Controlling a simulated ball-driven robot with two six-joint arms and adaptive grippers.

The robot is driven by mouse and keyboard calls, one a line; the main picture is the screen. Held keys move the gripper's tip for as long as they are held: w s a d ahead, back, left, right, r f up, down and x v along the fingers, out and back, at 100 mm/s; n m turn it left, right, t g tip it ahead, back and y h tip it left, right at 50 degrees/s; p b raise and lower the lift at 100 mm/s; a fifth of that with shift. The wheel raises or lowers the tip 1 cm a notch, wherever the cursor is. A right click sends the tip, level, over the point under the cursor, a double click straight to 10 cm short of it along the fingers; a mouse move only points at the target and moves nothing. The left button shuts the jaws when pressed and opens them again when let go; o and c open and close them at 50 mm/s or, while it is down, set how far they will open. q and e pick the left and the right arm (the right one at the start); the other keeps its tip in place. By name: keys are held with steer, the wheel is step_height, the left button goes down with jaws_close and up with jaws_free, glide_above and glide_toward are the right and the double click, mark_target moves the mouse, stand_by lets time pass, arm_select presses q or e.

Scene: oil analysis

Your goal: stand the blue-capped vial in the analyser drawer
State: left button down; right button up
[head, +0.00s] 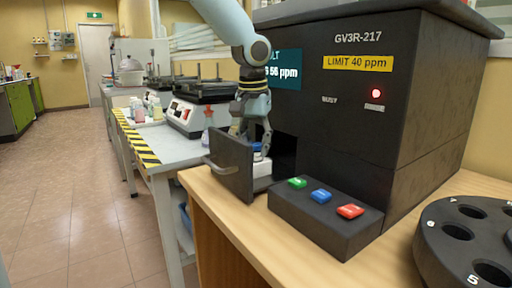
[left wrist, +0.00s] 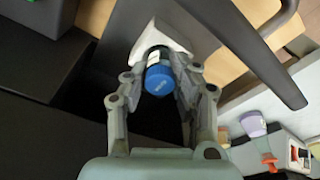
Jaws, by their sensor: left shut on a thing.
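The blue-capped vial (left wrist: 160,79) is between the fingers of my left gripper (left wrist: 158,68), which is shut on it. In the head view the gripper (head: 254,138) points down into the open analyser drawer (head: 230,166), with the blue cap (head: 257,147) just showing between its fingers. A white holder block (head: 262,168) sits in the drawer under the vial, and it also shows in the left wrist view (left wrist: 150,36). The vial's lower part is hidden, so I cannot tell whether it is seated in the block. My right gripper is out of view.
The black analyser (head: 350,100) shows a lit red lamp. A button box with green, blue (head: 321,195) and red buttons stands right of the drawer. A black numbered carousel (head: 465,240) is at the front right. A grey side bench (head: 175,150) with instruments stands behind.

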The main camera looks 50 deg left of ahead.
arm_select(q)
steer(key=shift+r, duration=0.1)
steer(key=c, duration=1.5)
jaws_free()
steer(key=shift+f, duration=0.25)
steer(key=o, duration=0.5)
steer(key=shift+r, duration=0.1)
steer(key=shift+c, duration=0.2)
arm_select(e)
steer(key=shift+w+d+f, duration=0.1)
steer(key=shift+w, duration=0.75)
